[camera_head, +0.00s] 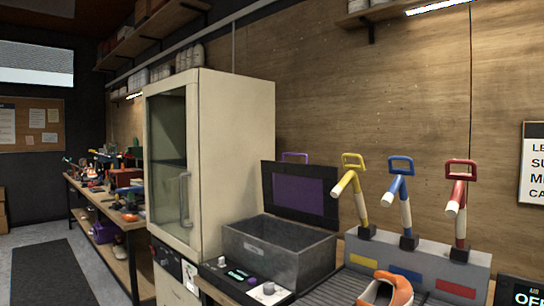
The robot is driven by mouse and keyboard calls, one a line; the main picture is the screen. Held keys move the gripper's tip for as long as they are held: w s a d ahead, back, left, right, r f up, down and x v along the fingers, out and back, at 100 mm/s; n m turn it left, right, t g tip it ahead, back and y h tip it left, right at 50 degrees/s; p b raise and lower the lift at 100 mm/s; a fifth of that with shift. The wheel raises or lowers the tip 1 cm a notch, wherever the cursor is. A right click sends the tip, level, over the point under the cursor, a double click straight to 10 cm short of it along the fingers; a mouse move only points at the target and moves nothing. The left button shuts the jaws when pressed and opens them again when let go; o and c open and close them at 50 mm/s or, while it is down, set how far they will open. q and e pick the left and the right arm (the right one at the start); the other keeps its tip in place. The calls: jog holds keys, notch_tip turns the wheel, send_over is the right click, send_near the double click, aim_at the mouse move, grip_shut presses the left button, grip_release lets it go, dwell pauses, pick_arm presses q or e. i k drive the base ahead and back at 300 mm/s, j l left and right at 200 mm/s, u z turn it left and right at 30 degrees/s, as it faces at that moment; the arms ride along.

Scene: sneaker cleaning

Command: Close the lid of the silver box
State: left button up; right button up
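The silver box (260,250) stands on the worktop at the lower middle of the head view. Its lid (275,194) is up and open at the back, with a dark frame and a purple inner panel. A purple handle (295,157) shows just above the lid's top edge. The inside of the box looks dark, and no contents can be made out. Neither of my grippers shows in this view.
A tall cream cabinet (235,140) stands left of the box. A control panel with knobs (245,281) is in front. At right, yellow (354,180), blue (398,190) and red (458,195) handled tools stand on a grey rack. An orange and white sneaker (395,288) is below them.

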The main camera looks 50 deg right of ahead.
aim_at(300, 199)
jog(key=i, duration=1.45)
jog(key=i+z, duration=0.1)
jog(key=z, duration=0.8)
jog(key=i+j+z, duration=0.1)
jog(key=z, duration=0.4)
